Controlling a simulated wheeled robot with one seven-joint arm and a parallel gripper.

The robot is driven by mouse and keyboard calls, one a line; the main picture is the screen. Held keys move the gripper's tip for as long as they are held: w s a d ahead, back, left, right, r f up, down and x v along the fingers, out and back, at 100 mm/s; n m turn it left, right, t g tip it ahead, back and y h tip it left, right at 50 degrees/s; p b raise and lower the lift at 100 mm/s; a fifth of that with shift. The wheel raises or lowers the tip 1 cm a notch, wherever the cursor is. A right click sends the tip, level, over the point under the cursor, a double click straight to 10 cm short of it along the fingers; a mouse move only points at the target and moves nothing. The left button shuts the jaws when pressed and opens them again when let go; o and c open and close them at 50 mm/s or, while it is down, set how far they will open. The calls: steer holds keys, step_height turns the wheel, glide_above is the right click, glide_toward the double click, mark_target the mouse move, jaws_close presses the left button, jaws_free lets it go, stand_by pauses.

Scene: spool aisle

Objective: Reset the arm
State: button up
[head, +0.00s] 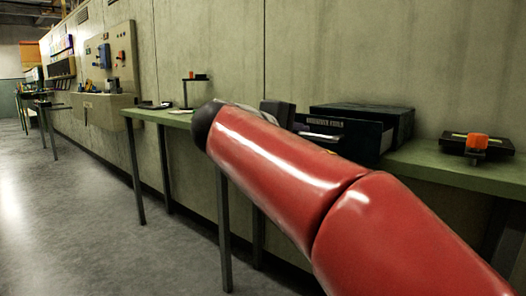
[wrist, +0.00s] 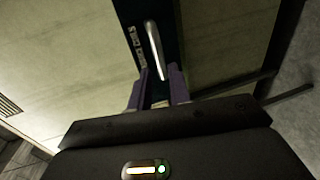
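My red arm (head: 285,165) stretches across the middle of the head view in front of a green bench, and hides part of it. My gripper (wrist: 157,88) shows in the wrist view with two purple fingers apart and nothing visibly held between them. Beyond the fingertips is a dark front with a pale bar handle (wrist: 154,48) and lettering beside it. I cannot tell whether the fingers touch the handle. In the head view a black drawer box (head: 362,111) with a lettered front stands on the bench behind my arm. The fingers cannot be made out there.
The green bench (head: 425,170) runs along a concrete wall. An orange-topped device (head: 477,142) sits at its right, and a small stand (head: 190,88) at its left. Wall panels (head: 112,60) hang farther off. Grey floor (head: 60,220) is clear on the left.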

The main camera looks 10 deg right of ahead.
steer(key=s+a+f+m+g+y+p, duration=0.1)
steer(key=s+f+y+p, duration=0.4)
steer(key=s+f, duration=0.5)
steer(key=s+a+f+m+g+y+p, duration=0.2)
steer(key=s+f+m+y+p, duration=0.3)
steer(key=s+f, duration=0.6)
steer(key=shift+s+m+g+y+p, duration=0.45)
steer(key=shift+s+m+y, duration=0.35)
steer(key=shift+s+y, duration=0.4)
steer(key=shift+a, duration=0.1)
steer(key=shift+c, duration=0.2)
